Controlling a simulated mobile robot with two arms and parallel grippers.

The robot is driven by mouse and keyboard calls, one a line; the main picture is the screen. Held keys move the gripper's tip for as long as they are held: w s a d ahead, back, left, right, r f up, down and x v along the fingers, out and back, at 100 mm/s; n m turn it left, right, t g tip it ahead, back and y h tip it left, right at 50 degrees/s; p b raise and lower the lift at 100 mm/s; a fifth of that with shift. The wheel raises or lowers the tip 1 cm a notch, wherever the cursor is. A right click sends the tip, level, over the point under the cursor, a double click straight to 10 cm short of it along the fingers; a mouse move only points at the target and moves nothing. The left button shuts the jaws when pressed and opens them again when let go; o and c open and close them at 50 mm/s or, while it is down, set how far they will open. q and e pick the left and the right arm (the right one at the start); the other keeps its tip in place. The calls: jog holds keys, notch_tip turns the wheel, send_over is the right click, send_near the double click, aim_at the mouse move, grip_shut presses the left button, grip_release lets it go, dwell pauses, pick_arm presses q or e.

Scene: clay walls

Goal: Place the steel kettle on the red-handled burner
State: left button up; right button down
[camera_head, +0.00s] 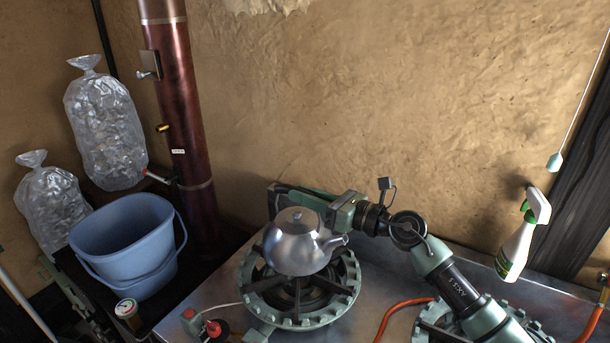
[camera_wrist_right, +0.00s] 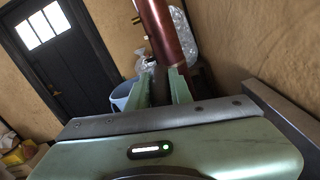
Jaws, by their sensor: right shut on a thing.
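The steel kettle (camera_head: 292,246) is upright over the middle of the left burner (camera_head: 257,306) in the head view, its spout toward the right. I cannot tell whether its base touches the grate or hangs just above it. Red handles (camera_head: 212,328) show at this burner's front left. My right gripper (camera_head: 318,203) is at the kettle's far side, shut on it; the grip itself is mostly hidden behind the kettle. In the wrist view the fingers (camera_wrist_right: 160,88) show with a dark part between them, too small to make out. My left gripper is not in view.
A second burner (camera_head: 428,328) sits partly under my right arm, with an orange hose (camera_head: 392,312) near it. A spray bottle (camera_head: 520,240) is at the right. A blue bucket (camera_head: 125,245), plastic bags (camera_head: 105,130) and a dark red pipe (camera_head: 180,100) are at the left. The wall is close behind.

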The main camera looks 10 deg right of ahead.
aim_at(349, 237)
jog(key=shift+f, duration=2.6)
jog(key=c, duration=1.3)
grip_release()
jog(key=shift+f, duration=0.25)
jog(key=shift+o, duration=0.2)
jog(key=shift+s, duration=0.1)
jog(key=shift+r, duration=0.1)
jog(key=shift+s+d+b, duration=0.1)
jog(key=shift+d+b, duration=0.1)
jog(key=shift+b, duration=0.15)
jog(key=b+v, duration=0.1)
jog(key=v, duration=0.4)
jog(key=b+v, duration=0.2)
jog(key=v, duration=0.3)
jog(key=shift+s+d+f, duration=0.2)
jog(key=shift+s, duration=0.05)
jog(key=shift+s+d+r, duration=0.2)
jog(key=shift+s+d, duration=0.1)
jog(key=shift+s, duration=0.05)
